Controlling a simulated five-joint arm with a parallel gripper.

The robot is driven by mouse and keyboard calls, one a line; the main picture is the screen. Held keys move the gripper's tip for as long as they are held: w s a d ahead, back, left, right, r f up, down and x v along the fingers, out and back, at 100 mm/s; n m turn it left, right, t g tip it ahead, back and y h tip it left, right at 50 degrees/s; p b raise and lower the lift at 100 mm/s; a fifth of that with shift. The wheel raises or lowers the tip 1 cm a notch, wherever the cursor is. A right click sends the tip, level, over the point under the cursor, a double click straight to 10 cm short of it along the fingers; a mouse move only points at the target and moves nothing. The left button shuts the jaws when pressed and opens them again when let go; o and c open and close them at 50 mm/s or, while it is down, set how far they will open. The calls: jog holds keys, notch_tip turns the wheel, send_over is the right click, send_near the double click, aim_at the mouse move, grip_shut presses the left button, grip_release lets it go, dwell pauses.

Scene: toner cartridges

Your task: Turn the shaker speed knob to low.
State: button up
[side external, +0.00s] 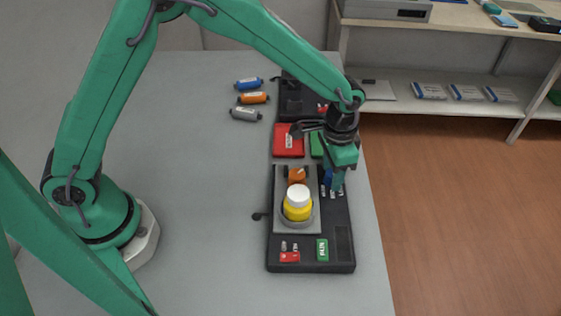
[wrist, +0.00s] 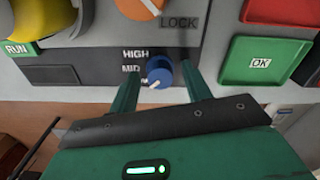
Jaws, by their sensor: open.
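The blue shaker speed knob (wrist: 160,72) has a white pointer line that points down and left in the wrist view. The labels HIGH and MID stand to its left; the lowest label is mostly hidden behind a finger. My gripper (wrist: 160,78) is open, with one green finger on each side of the knob. I cannot tell whether either finger touches it. In the side view my gripper (side external: 335,186) is down at the right part of the black shaker (side external: 343,262), and only a bit of blue shows beside it.
A yellow bottle (side external: 298,208) with a white lid stands on the shaker's grey platform, near an orange knob (side external: 296,174). A green RUN button (side external: 322,250) is at the front. Red (side external: 289,141) and green pads lie behind. Several cartridges (side external: 252,97) lie left; the left tabletop is clear.

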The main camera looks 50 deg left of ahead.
aim_at(332, 173)
jog(key=shift+r, duration=3.95)
jog(key=shift+s+a+r, duration=0.1)
jog(key=shift+a+r, duration=0.35)
jog(key=shift+r, duration=0.05)
jog(key=s+a+r+n+t, duration=0.1)
jog(key=s+a+r+n, duration=0.15)
jog(key=a+r, duration=0.35)
jog(key=s+a+r+n+t, duration=0.2)
jog(key=s+a, duration=0.5)
jog(key=s, duration=0.2)
jog(key=s+a+r+n+t, duration=0.1)
jog(key=s+a+r+t, duration=0.1)
jog(key=s+a, duration=0.5)
jog(key=shift+s+a+r+n+t, duration=0.25)
jog(key=shift+s+r+n+t, duration=0.1)
jog(key=shift+s+r, duration=0.55)
